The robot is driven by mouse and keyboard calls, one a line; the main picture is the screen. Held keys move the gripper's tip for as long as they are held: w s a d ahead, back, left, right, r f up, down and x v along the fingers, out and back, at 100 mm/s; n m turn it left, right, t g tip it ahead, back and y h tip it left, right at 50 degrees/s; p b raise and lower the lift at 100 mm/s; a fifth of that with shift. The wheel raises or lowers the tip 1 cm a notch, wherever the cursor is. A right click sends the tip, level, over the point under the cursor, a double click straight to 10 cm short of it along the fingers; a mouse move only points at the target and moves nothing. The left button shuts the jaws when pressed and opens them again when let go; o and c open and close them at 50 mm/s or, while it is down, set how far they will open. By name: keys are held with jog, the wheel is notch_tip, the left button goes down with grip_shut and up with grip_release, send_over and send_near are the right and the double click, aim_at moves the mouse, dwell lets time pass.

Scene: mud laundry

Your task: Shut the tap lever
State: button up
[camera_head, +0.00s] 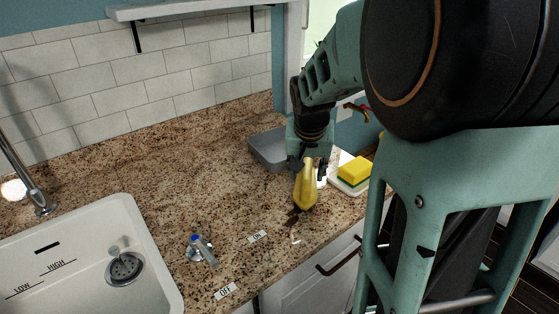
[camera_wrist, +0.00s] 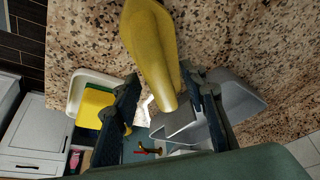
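The tap lever (camera_head: 205,252) is a small grey handle with a blue cap on a round base, set in the speckled counter right of the sink. It points toward the front of the counter, with the OFF label (camera_head: 225,291) nearer its end and the ON label (camera_head: 257,237) to its right. My gripper (camera_head: 310,165) is well to the right of the lever, apart from it. The lever is not visible in the wrist view.
A white sink (camera_head: 80,250) with a tall faucet (camera_head: 30,185) is at the left. A grey tray (camera_head: 268,150) sits behind my gripper. A yellow sponge (camera_head: 355,169) lies on a pale dish to the right. The counter between lever and gripper is mostly clear.

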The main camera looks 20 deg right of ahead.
jog(key=shift+w+d+f, duration=0.1)
jog(key=shift+w+f, duration=0.05)
jog(key=shift+f, duration=0.35)
jog(key=shift+r, duration=0.1)
jog(key=shift+c, duration=0.6)
grip_shut()
